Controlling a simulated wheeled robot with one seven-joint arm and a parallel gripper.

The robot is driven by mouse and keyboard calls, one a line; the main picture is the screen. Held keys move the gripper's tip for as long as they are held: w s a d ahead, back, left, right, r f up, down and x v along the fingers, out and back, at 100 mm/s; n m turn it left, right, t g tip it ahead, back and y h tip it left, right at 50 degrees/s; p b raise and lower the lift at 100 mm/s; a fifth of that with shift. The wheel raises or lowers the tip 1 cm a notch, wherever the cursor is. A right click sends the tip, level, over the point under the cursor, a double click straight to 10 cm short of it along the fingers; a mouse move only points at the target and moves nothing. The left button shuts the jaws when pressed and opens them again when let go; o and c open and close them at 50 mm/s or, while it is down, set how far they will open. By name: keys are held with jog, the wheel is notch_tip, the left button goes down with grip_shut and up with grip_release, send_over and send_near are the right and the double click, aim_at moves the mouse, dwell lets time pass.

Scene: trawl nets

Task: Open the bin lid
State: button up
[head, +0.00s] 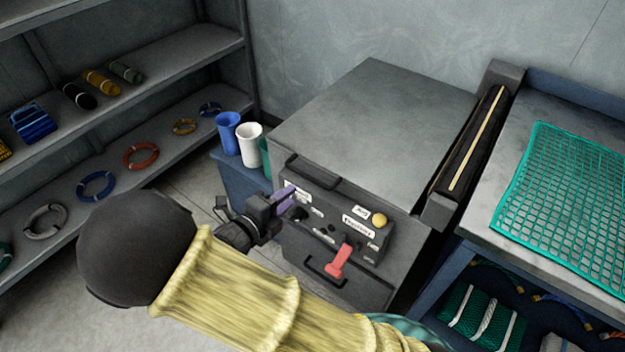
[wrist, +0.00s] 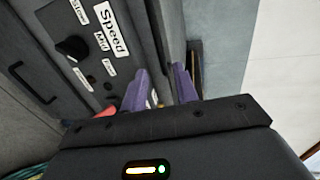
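A grey boxy machine has a broad flat top (head: 370,115), which looks like the bin lid and lies closed. A dark bar handle (head: 313,171) sits at its front edge. Below it is a control panel (head: 322,218) with labels, a knob (wrist: 72,48), a yellow button (head: 379,220) and a red lever (head: 340,262). My gripper (head: 289,196) is at the panel's upper left, just below and left of the bar handle. In the wrist view my gripper (wrist: 159,70) has its two purple fingers apart, with a dark edge behind the gap. I cannot tell whether they touch anything.
A blue cup (head: 228,132) and a white cup (head: 249,145) stand left of the machine. A lower handle (head: 325,272) is on its front. A table with green netting (head: 570,195) is at the right. Shelves (head: 150,85) with rope coils stand at the left.

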aim_at(311, 180)
jog(key=b+x, duration=0.1)
jog(key=x, duration=0.9)
jog(key=shift+w+d, duration=0.2)
jog(key=shift+w, duration=0.05)
grip_shut()
